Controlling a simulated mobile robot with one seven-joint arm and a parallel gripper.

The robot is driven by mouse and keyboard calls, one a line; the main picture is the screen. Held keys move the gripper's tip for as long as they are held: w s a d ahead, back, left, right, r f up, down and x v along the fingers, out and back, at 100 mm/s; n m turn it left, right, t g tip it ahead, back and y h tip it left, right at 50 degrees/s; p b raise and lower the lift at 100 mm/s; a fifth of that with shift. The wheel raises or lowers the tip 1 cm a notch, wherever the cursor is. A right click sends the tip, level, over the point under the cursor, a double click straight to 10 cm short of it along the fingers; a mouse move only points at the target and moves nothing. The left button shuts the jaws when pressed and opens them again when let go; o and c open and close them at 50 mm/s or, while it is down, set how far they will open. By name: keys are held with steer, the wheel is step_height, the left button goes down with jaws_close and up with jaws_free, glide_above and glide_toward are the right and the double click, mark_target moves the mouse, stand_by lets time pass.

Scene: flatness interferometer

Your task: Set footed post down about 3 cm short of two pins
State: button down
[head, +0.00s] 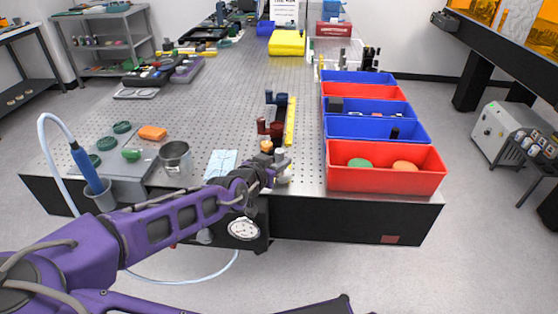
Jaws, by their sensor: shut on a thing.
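My gripper (272,170) is at the front edge of the perforated table, right of the middle. It is shut on a small light-grey upright piece, which looks like the footed post (281,157). The post's lower part shows just right of the jaws. I cannot tell whether its foot touches the table. A small orange-topped piece (266,146) stands just behind the gripper. I cannot make out the two pins at this size.
A dark red fixture (271,129) and a dark blue one (276,98) stand behind, beside a yellow strip (291,121). Red and blue bins, the nearest red (386,180), line the right.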

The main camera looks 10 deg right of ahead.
steer(key=shift+f+b, duration=0.3)
steer(key=shift+f, duration=0.15)
stand_by(0.4)
steer(key=c, duration=0.6)
jaws_free()
steer(key=shift+o, duration=0.2)
